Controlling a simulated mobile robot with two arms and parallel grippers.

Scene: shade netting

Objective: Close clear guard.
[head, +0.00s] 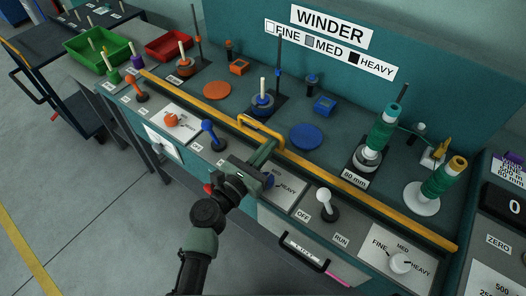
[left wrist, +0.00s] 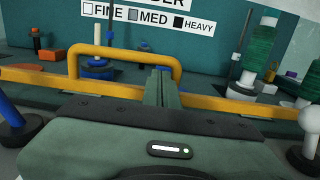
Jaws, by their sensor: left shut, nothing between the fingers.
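The guard shows as a long yellow bar (head: 358,190) along the front of the winder bench, with a raised yellow handle (head: 258,125) near its middle. I cannot make out its clear panel. The bar and the handle (left wrist: 82,62) also show in the left wrist view. My left gripper (head: 271,145) is shut and empty, its fingertips close to the handle's right end. In the left wrist view the closed fingers (left wrist: 163,80) stand by the handle's right leg. I cannot tell whether they touch it. My right gripper is out of view.
In front of the bar stand an orange lever (head: 140,95), a blue lever (head: 209,131) and a white lever (head: 324,198). Behind it are a blue disc (head: 306,137), an orange disc (head: 217,90) and green thread spools (head: 381,137). A green bin (head: 97,62) stands far left.

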